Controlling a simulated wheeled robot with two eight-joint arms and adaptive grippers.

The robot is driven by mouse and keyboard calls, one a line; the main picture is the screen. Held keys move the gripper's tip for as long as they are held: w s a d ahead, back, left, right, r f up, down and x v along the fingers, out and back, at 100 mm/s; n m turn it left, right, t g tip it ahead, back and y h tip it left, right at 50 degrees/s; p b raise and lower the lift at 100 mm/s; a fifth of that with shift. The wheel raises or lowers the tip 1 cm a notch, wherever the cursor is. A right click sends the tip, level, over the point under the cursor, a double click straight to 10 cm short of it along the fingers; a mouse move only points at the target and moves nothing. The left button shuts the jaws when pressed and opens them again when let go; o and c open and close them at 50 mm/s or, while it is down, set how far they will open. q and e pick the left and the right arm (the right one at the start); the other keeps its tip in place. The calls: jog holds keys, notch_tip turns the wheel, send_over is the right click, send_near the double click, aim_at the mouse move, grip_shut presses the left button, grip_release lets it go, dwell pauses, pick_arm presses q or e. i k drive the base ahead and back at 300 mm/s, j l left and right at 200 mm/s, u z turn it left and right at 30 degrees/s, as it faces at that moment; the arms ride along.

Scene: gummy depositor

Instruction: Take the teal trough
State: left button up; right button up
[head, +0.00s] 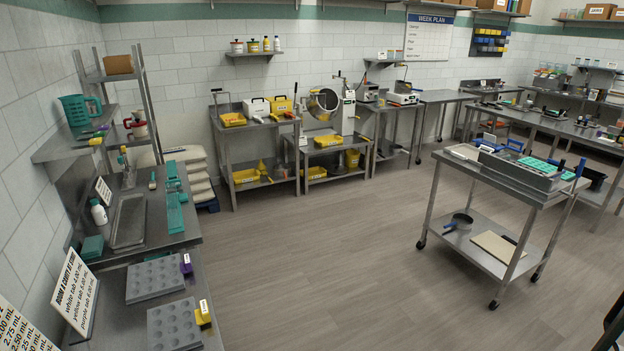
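A long, narrow teal piece (175,216) lies on the left steel bench, right of a grey metal tray; it looks like a trough, but it is too small to be sure. Another teal piece (172,174) lies just behind it. A small teal block (92,247) sits at the bench's left side. Teal pieces (540,166) also show in a grey frame on the wheeled cart at the right. Neither of my grippers is in view.
The left bench also holds the metal tray (129,220), two grey cavity moulds (155,279), purple and yellow tabs and a standing sign (75,295). The wheeled cart (497,180) stands at the right. The floor (330,265) between them is clear.

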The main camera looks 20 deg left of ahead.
aim_at(174, 200)
jog(key=i+l, duration=0.1)
jog(key=i, duration=0.35)
jog(key=i+l+u, duration=0.1)
jog(key=i, duration=0.35)
jog(key=i+l, duration=0.15)
jog(key=i, duration=0.3)
jog(key=i+l+u, duration=0.1)
jog(key=i, duration=0.3)
jog(key=i+j+u, duration=0.25)
jog(key=i+u, duration=0.65)
jog(key=i, duration=0.2)
jog(key=i+l+u, duration=0.15)
jog(key=i+u, duration=0.3)
jog(key=i+l+u, duration=0.45)
jog(key=i, duration=0.15)
jog(key=i+j, duration=0.05)
